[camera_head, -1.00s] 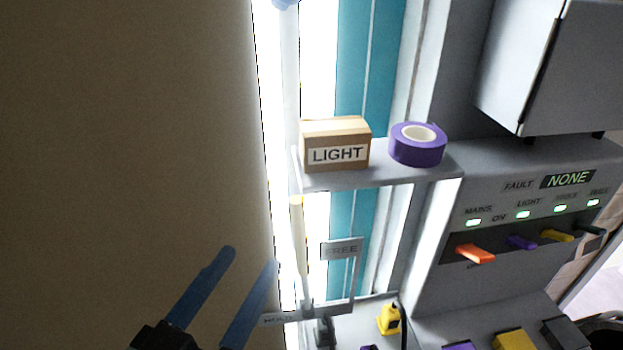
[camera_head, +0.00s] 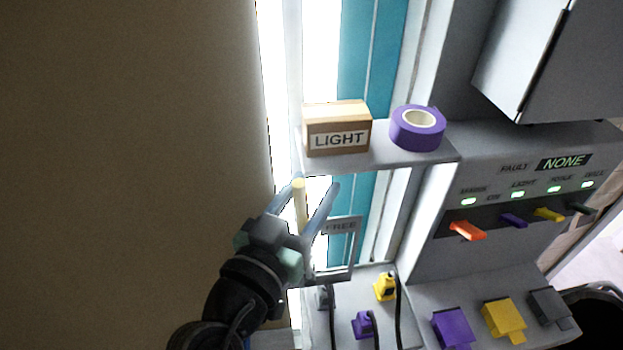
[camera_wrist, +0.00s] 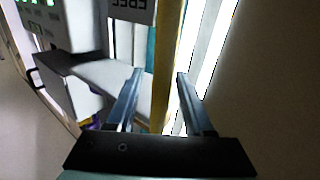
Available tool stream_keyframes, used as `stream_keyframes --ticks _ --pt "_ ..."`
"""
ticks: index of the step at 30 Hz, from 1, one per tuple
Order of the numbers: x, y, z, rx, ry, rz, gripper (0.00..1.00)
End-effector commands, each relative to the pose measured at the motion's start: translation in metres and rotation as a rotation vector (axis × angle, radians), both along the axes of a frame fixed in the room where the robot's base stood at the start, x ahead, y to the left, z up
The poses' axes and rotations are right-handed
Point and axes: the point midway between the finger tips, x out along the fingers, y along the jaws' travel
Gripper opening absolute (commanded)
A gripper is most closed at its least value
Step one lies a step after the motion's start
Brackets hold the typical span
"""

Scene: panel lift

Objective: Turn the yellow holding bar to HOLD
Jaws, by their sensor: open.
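The yellow holding bar (camera_head: 299,203) stands upright below the shelf in the head view. A FREE sign (camera_head: 341,227) is just right of it. My gripper (camera_head: 306,190) is open, with one finger on each side of the bar. In the wrist view the bar (camera_wrist: 168,70) runs up between the two open fingers (camera_wrist: 158,75), apart from both as far as I can tell. The HOLD sign seen earlier is now hidden behind my gripper and arm.
Above the bar, a shelf (camera_head: 400,160) carries a LIGHT box (camera_head: 337,130) and a purple tape roll (camera_head: 418,128). Right is a panel with coloured levers (camera_head: 467,231) and a NONE display (camera_head: 565,163). Plugs (camera_head: 385,287) stand below. A brown wall (camera_head: 120,150) fills the left.

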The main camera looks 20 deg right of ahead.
Motion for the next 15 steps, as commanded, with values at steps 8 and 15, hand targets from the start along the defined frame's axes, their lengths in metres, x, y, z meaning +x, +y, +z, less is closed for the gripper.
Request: stream_keyframes --ticks 8,15 --pt "0.0033 -0.0039 -0.0002 -0.001 -0.001 0.001 0.52" --pt "0.0030 -0.0036 -0.0002 -0.001 -0.001 0.001 0.23"
